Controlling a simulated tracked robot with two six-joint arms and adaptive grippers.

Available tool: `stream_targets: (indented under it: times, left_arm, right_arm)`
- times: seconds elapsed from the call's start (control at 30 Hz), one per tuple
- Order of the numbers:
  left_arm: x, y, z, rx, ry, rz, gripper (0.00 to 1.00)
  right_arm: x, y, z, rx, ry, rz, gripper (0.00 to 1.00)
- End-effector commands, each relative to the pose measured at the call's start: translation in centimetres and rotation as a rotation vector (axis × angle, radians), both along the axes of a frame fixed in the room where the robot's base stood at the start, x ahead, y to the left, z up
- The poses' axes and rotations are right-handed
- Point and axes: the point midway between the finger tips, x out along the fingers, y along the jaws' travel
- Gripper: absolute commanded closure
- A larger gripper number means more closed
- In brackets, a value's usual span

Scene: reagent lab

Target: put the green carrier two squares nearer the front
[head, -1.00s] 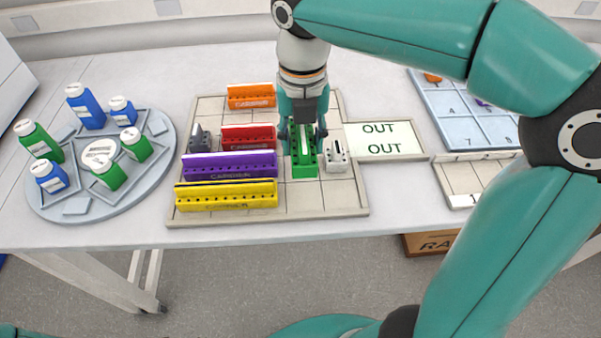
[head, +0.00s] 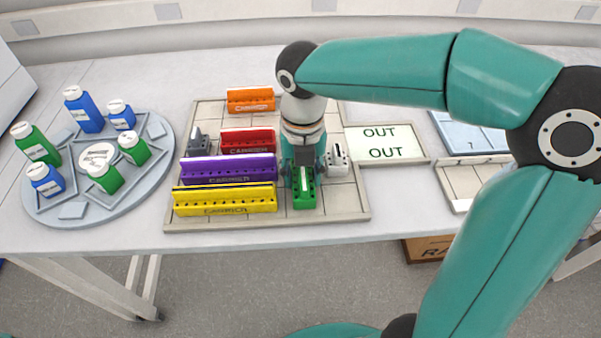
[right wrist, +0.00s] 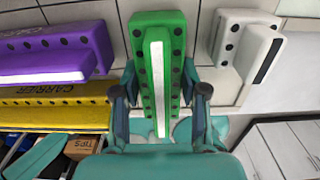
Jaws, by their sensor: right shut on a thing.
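The green carrier (head: 304,200) stands on the gridded board (head: 340,205), with its front end close to the board's front edge in the head view. My right gripper (head: 304,178) is over it from above and shut on it; the gripper hides its rear part. In the right wrist view the green carrier (right wrist: 158,60) lies between the two fingers (right wrist: 160,95). I cannot tell whether it touches the board. My left gripper is not in view.
The yellow carrier (head: 225,208) and purple carrier (head: 228,178) lie just left of the green one. Red (head: 247,148) and orange (head: 250,106) carriers are behind. A white block (head: 337,165) stands to the right. A front-right strip of the board is clear.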

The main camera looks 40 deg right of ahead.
Motion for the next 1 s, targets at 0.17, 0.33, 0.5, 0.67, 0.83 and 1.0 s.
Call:
stream_targets:
  times: [0.17, 0.33, 0.5, 0.67, 0.83, 1.0]
  left_arm:
    - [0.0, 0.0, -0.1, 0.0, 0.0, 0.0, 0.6]
    - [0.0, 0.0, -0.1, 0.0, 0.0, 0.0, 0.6]
    - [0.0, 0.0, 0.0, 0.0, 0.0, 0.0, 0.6]
    - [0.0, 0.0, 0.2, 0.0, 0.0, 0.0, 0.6]
    - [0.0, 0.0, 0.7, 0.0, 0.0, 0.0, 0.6]
    - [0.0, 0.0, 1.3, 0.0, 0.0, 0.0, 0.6]
  right_arm:
    - [0.0, 0.0, -0.1, 0.0, 0.0, 0.0, 0.37]
    - [0.0, 0.0, -0.1, 0.0, 0.0, 0.0, 0.32]
    - [0.0, 0.0, -0.1, 0.0, 0.0, -0.001, 0.32]
    - [0.1, 0.0, 0.9, 0.0, -0.002, -0.001, 0.32]
    - [0.1, 0.0, 3.7, 0.001, -0.004, 0.0, 0.32]
    - [0.1, 0.1, 7.2, 0.001, -0.004, 0.0, 0.32]
